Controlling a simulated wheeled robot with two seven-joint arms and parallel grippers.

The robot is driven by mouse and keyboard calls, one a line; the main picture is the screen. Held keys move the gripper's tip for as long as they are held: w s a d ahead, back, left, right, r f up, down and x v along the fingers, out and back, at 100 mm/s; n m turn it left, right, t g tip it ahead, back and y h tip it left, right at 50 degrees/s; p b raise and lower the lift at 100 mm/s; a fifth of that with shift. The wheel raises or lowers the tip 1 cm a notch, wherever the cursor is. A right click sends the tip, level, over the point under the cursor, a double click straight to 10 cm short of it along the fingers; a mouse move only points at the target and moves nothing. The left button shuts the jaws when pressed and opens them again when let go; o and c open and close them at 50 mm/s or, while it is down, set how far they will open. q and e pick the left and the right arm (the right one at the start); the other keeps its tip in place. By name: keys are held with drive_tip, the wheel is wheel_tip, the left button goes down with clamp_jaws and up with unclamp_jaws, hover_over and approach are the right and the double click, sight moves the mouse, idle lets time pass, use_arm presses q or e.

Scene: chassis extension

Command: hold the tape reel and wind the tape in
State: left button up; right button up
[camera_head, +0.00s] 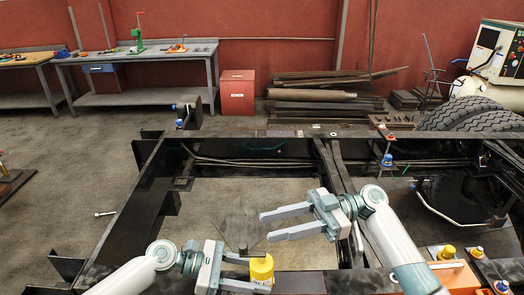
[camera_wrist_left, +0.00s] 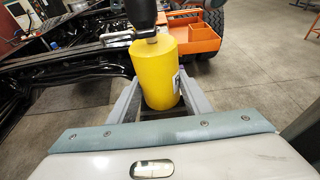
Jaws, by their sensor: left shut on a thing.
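The tape reel (camera_head: 262,268) is a yellow upright cylinder near the bottom centre of the head view. My left gripper (camera_head: 256,274) is shut on it, one finger on each side. In the left wrist view the reel (camera_wrist_left: 155,72) stands between my two finger bars, with a short metal shaft and a black knob (camera_wrist_left: 143,14) above its top. My right gripper (camera_head: 265,226) is open and empty, above and apart from the reel, with its fingers pointing left. I cannot make out any loose tape.
The dark chassis frame (camera_head: 132,205) surrounds the area, with bare floor between its rails. An orange tray (camera_head: 452,275) sits at the lower right. Tyres (camera_head: 462,113) lie at the right. A workbench (camera_head: 140,57) and a red box (camera_head: 237,92) stand at the back.

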idle(0.3)
use_arm(q)
drive_tip(key=o, duration=0.9)
drive_tip(key=shift+c, duration=0.2)
drive_tip(key=shift+a, duration=0.2)
drive_tip(key=v, duration=1.1)
drive_tip(key=shift+a+r, duration=0.15)
drive_tip(key=shift+a, duration=0.2)
